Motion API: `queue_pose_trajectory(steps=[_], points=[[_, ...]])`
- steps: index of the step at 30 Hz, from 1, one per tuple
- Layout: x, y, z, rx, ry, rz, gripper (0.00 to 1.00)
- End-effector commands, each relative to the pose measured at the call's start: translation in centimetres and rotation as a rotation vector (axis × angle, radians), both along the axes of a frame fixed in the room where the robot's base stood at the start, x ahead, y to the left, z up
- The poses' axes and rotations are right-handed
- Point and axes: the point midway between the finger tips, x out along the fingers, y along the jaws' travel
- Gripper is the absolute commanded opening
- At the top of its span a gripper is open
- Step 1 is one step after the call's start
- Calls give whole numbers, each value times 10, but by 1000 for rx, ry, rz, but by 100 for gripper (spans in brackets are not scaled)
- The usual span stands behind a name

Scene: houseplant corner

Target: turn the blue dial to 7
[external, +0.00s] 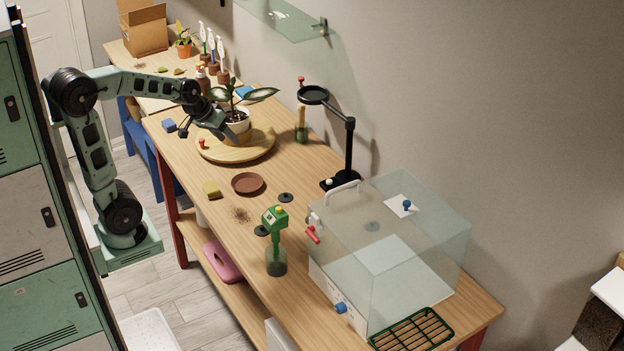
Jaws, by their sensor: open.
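A blue dial (341,308) sits on the white front panel of the clear glass case (395,255), low at its left side. Its numbers and pointer are too small to read. A second blue knob (407,204) shows on a white plate at the case's top. My gripper (212,133) is open at the far part of the bench, beside the potted plant (237,125) on the round wooden board. It is well away from the dial. I cannot tell whether it touches the pot.
A red-handled latch (313,234) is on the case's left side. A green-topped bottle (276,250) stands just left of the case. A black magnifier stand (348,150) rises behind. A green-rimmed rack (411,329) lies at the near edge. A brown saucer (248,184) and sponge (212,190) lie mid-bench.

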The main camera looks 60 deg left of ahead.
Motion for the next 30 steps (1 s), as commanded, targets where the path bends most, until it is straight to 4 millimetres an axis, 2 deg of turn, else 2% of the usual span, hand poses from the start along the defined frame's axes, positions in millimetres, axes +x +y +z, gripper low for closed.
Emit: queue_pose_trajectory(steps=[1,3,5,6,10,13,15,17,21,25,30], points=[[21,-33,-2,-20,-63,-47,48],[45,-76,3,-57,-156,-85,48],[61,-114,8,-92,-230,-110,48],[69,-139,12,-117,-277,-123,48],[82,-221,22,-200,-410,-152,48],[77,-280,28,-265,-489,-156,48],[67,-319,31,-308,-536,-151,48],[55,-350,31,-341,-568,-142,48],[15,-411,29,-402,-623,-108,48],[-29,-451,21,-430,-651,-72,48],[-83,-479,10,-436,-667,-31,48]])
